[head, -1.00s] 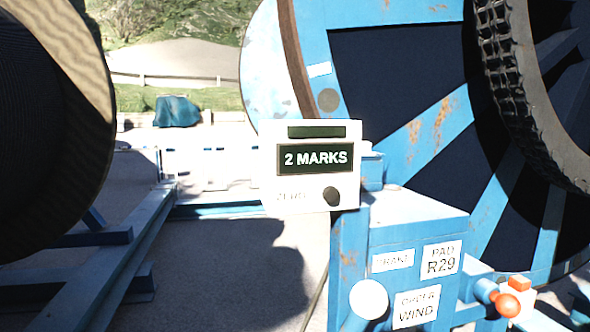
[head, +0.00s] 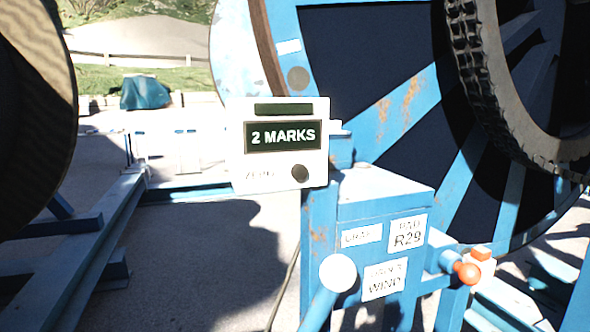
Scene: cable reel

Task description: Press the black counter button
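The black counter button (head: 300,173) is a small round knob at the lower right of the white counter box (head: 236,140) in the head view. The box's dark display (head: 283,135) reads "2 MARKS". A faint label (head: 259,175), seemingly "ZERO", is left of the button. The box is at the top of a blue stand (head: 370,195). Neither of my grippers is in view, and nothing touches the button.
A big blue reel (head: 400,100) with a black tyre (head: 480,105) stands behind and right. A dark drum (head: 35,110) fills the left edge. A white round knob (head: 337,272) and an orange-red knob (head: 467,273) stick out below the box. Open ground (head: 200,260) lies left.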

